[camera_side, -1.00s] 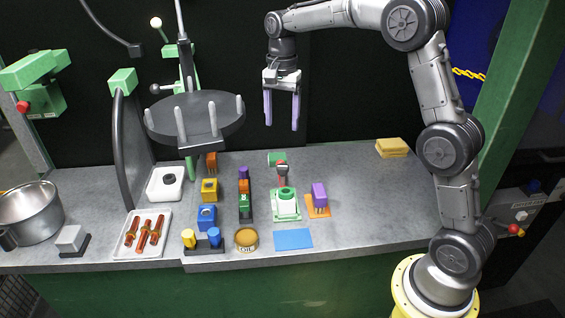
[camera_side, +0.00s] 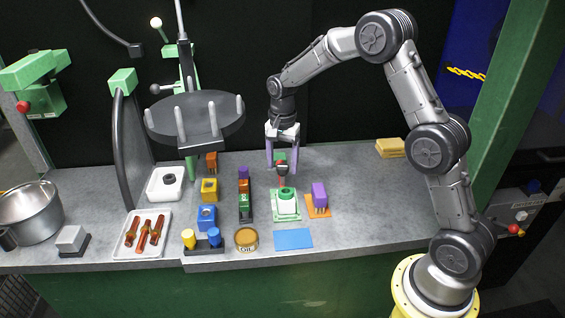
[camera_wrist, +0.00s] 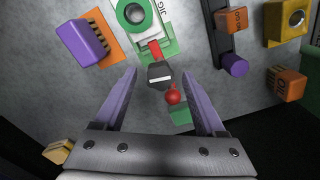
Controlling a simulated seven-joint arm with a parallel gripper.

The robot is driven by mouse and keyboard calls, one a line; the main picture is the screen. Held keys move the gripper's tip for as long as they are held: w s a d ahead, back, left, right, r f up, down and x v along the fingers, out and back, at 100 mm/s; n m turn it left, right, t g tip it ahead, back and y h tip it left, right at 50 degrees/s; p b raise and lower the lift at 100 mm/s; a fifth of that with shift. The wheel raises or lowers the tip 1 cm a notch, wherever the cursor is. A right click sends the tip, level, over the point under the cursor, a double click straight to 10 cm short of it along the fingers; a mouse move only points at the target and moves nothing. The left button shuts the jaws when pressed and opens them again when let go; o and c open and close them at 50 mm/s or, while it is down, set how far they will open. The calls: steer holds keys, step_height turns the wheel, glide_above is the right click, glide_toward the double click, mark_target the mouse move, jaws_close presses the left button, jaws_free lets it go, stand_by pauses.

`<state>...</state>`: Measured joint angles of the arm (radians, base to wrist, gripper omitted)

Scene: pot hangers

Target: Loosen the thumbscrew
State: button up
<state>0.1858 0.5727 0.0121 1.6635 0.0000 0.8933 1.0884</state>
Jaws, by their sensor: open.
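The jig (camera_side: 286,205) is a white block with a green ring on a green base; it also shows at the top of the wrist view (camera_wrist: 136,14). Behind it, a dark knob with a pale stripe (camera_wrist: 160,76), apparently the thumbscrew, sits at the end of a red bar (camera_wrist: 155,50). A red ball (camera_wrist: 173,97) is beside the knob, near a green block (camera_wrist: 181,116). My gripper (camera_side: 282,171) is open, with its purple fingers pointing down. In the wrist view the knob lies between the fingertips, apart from both. I cannot tell whether the tips are down at its height.
A purple block on an orange plate (camera_side: 319,200) stands right of the jig. A dark rack with coloured blocks (camera_side: 246,215) stands to its left. A blue mat (camera_side: 293,239) lies in front. Yellow pads (camera_side: 391,148) lie at the back right, with clear bench between.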

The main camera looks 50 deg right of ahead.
steer(key=shift+f, duration=0.1)
jaws_close()
stand_by(0.3)
steer(key=shift+n, duration=0.3)
steer(key=n, duration=0.9)
steer(key=shift+n, duration=0.4)
steer(key=n, duration=0.4)
steer(key=shift+n, duration=0.3)
steer(key=n, duration=0.4)
steer(key=shift+n, duration=0.4)
